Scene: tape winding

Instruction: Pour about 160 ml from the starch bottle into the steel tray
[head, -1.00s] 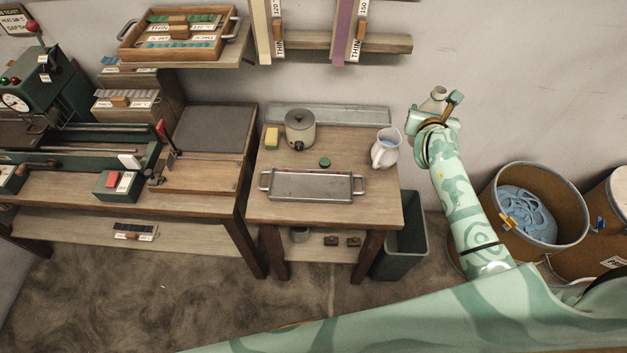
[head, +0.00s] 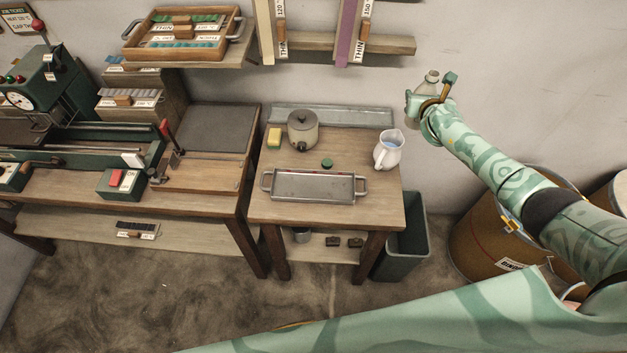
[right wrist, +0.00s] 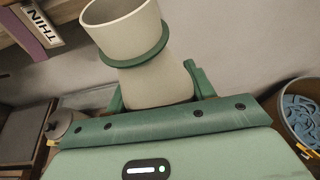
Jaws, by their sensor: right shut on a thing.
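The starch bottle (head: 432,78), pale with a green neck ring, is held by my right gripper (head: 425,100) in front of the wall, right of the small table and above its height. In the right wrist view the bottle (right wrist: 150,75) stands between the green fingers of the right gripper (right wrist: 158,92), its wide mouth open. Its contents cannot be seen. The steel tray (head: 313,187) lies at the front of the small table, to the left of the bottle and below it. My left gripper is out of view.
A wall rail (head: 385,46) holds hanging strips above.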

